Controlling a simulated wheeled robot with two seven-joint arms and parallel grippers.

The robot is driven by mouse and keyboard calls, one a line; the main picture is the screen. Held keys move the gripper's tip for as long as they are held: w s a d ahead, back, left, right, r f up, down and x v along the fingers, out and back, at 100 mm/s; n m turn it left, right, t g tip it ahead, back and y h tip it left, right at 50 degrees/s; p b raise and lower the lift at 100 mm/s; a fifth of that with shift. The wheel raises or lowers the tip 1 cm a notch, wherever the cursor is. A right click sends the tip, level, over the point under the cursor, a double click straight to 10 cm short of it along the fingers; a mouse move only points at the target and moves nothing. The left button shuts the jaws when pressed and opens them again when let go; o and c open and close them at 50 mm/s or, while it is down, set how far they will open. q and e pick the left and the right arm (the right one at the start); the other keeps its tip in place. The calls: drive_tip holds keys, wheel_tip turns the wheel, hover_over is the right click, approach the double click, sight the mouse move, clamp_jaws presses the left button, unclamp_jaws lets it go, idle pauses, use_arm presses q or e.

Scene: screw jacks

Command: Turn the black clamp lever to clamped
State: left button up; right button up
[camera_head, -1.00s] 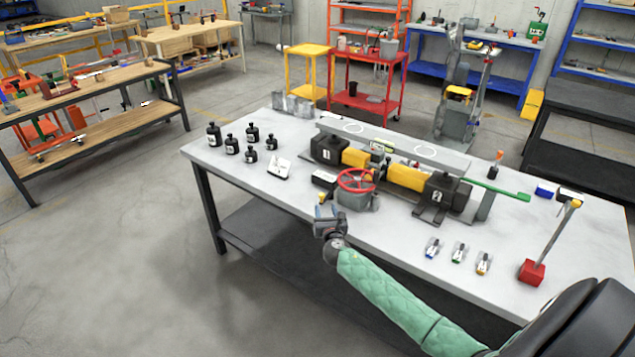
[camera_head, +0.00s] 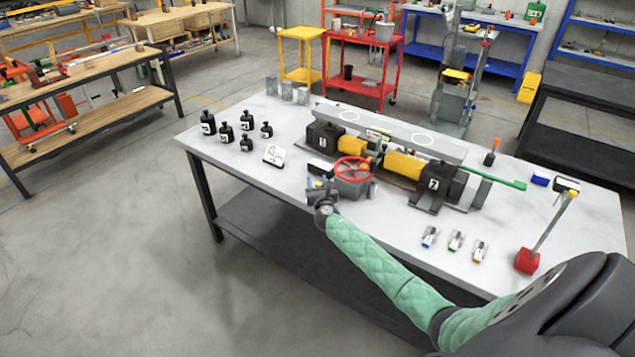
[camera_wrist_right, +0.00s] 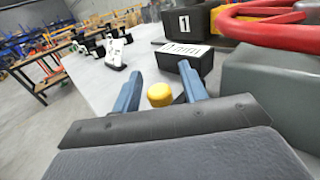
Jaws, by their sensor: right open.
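My right gripper (camera_head: 320,187) is at the table's front edge, just left of the grey housing (camera_head: 353,187) under the red handwheel (camera_head: 352,170). It is open. In the right wrist view, a round yellow knob (camera_wrist_right: 159,95) shows between its two blue-grey fingers, with a gap to each finger visible. A black block with a white label (camera_wrist_right: 186,57) stands beyond the fingers. I cannot clearly make out the black clamp lever; any shaft behind the knob is hidden. My left gripper is not in view.
The vise-like assembly has black blocks (camera_head: 325,137) and yellow jacks (camera_head: 404,166), with a green lever (camera_head: 498,182) at right. Black bottles (camera_head: 226,132) and a white sign (camera_head: 274,155) stand to the left.

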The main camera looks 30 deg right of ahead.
drive_tip(key=shift+w+f, duration=0.15)
drive_tip(key=shift+f, duration=0.05)
drive_tip(key=shift+r, duration=0.1)
clamp_jaws()
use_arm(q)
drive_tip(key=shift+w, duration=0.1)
